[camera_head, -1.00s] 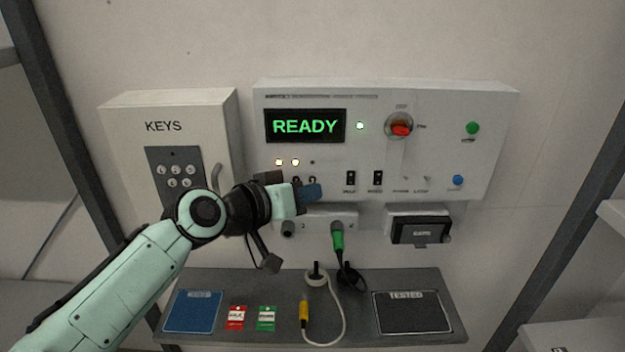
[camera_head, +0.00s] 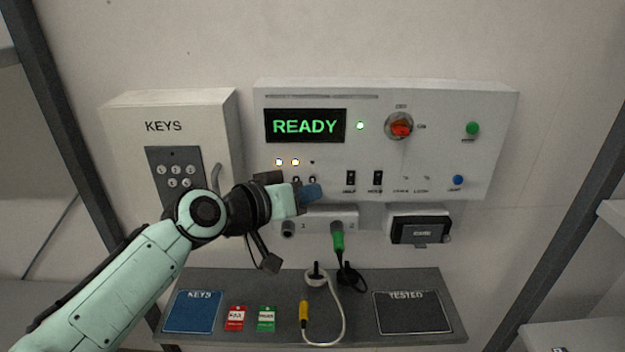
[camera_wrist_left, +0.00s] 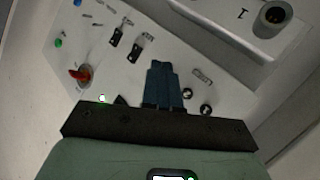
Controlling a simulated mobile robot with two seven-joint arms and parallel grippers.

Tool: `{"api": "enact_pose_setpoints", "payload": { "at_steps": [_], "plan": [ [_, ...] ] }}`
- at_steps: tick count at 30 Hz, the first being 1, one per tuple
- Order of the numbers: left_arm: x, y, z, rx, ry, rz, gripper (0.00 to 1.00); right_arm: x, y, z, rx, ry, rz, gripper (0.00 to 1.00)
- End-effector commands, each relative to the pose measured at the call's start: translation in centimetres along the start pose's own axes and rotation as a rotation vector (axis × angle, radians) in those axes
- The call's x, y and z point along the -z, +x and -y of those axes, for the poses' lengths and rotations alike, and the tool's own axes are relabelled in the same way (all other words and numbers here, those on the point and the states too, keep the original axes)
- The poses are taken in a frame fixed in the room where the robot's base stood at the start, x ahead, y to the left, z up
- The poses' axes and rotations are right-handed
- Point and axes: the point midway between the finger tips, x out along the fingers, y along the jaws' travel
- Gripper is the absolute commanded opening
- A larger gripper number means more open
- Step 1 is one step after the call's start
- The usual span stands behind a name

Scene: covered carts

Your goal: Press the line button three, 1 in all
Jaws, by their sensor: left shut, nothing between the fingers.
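The white test panel (camera_head: 440,100) on the wall shows a row of small line buttons below three indicator lamps. In the wrist view two round black buttons, one (camera_wrist_left: 187,93) and another (camera_wrist_left: 206,109), lie beside my fingers. A third button is not seen there; my fingers may hide it. My left gripper (camera_head: 316,193) is shut and empty, with blue fingertips (camera_wrist_left: 160,68) close to the panel at the row's right end. I cannot tell whether they touch it.
The display (camera_head: 305,126) reads READY. Two black rocker switches, one (camera_head: 351,177) and another (camera_head: 378,177), are right of the fingers. A socket box (camera_head: 345,215) with a green plug (camera_head: 337,238) is below. The grey shelf (camera_head: 355,325) holds cards and a yellow-tipped cable.

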Motion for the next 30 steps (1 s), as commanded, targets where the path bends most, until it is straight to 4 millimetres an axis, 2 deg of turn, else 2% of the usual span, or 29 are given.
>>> {"api": "enact_pose_setpoints", "payload": {
  "at_steps": [30],
  "plan": [
    [0.63, 0.88, 0.62, 0.0, 0.0, 0.0, 0.0, 0.03, -0.22, 0.09, 0.0, 0.0, -0.001, 0.0]
  ]
}}
